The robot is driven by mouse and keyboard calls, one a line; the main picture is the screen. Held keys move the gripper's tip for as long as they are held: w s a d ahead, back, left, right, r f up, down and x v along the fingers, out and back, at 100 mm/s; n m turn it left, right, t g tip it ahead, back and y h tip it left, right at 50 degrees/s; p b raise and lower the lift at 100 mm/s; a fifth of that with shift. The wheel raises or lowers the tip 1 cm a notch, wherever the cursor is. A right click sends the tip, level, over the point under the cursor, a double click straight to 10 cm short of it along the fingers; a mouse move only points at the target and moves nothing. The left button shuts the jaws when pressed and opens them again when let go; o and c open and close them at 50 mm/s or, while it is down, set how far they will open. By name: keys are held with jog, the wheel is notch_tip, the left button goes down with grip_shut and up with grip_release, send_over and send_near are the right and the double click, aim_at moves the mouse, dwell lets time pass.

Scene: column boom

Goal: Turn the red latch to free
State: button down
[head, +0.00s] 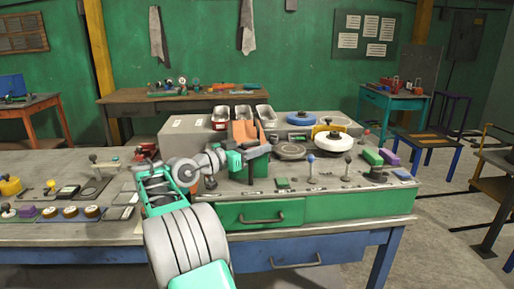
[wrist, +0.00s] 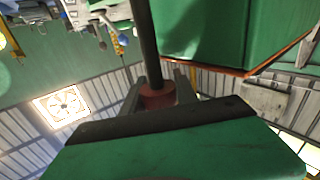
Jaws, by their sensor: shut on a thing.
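In the wrist view, a dull red cylindrical piece (wrist: 157,96), which I take to be the red latch's grip, sits between the two grey fingers of my gripper (wrist: 158,88). The fingers are shut on it. A dark rod (wrist: 147,40) runs from it towards the top of the view. In the head view, my gripper (head: 258,151) is over the bench, just in front of an orange piece (head: 245,133). The red piece is hidden there, and I cannot tell which way the latch is turned.
The grey bench (head: 340,200) carries several knobs, levers and small blocks on both sides of my arm. Red and white bins (head: 243,114) stand behind my gripper. A white round wheel (head: 333,142) is to its right. A green panel (wrist: 210,35) is close by in the wrist view.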

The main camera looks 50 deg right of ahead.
jog(key=c, duration=0.9)
grip_release()
jog(key=shift+c, duration=0.2)
jog(key=shift+t, duration=0.3)
